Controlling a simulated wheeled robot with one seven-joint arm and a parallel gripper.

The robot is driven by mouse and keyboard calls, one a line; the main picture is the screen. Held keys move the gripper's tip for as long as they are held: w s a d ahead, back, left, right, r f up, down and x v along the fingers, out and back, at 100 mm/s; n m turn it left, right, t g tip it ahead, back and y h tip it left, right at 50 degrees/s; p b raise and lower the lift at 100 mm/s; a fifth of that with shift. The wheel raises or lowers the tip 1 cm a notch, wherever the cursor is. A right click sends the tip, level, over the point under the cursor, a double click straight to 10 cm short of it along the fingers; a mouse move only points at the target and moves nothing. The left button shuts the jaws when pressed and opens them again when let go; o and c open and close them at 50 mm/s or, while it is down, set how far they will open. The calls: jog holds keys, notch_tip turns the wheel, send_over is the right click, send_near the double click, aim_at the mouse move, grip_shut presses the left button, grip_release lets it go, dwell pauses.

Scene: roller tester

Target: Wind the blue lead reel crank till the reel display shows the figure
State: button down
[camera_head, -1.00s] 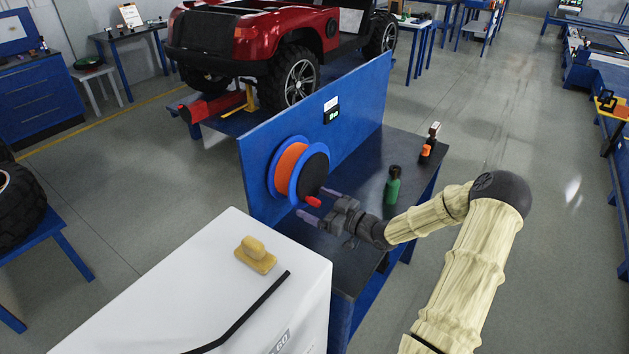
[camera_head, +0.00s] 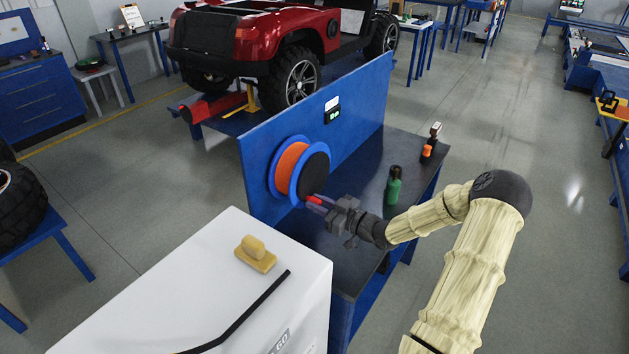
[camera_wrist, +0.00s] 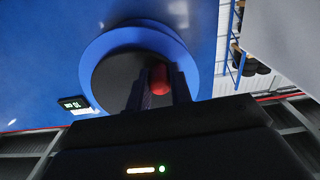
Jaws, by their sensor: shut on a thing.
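The lead reel (camera_head: 290,168), with blue flanges, an orange winding and a black face, is mounted on the upright blue panel (camera_head: 350,110). Its red crank handle (camera_head: 313,200) sticks out at the lower right of the reel face. My gripper (camera_head: 320,203) is shut on this handle. In the wrist view the red handle (camera_wrist: 159,76) sits between the two dark fingers, in front of the reel's black face (camera_wrist: 112,80). The small reel display (camera_head: 332,115) is on the panel above the reel; it also shows in the wrist view (camera_wrist: 74,104). Its lit figure is too small to read.
A red vehicle (camera_head: 260,40) is behind the panel.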

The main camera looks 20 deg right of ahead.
jog(key=d+n+b, duration=0.1)
jog(key=n+b, duration=0.1)
jog(key=w+f+n+b, duration=0.1)
jog(key=n+b, duration=0.1)
jog(key=b, duration=0.1)
jog(key=shift+w+d+n, duration=0.15)
jog(key=shift+d+n, duration=0.15)
jog(key=shift+d, duration=0.1)
jog(key=shift+f, duration=0.1)
jog(key=d+n+b, duration=0.1)
jog(key=n+b, duration=0.1)
jog(key=b, duration=0.1)
jog(key=w+d+n+b, duration=0.1)
jog(key=n+b, duration=0.1)
jog(key=b, duration=0.2)
jog(key=shift+w+f+n, duration=0.1)
jog(key=shift+w+n, duration=0.1)
jog(key=shift+n, duration=0.2)
dwell(0.3)
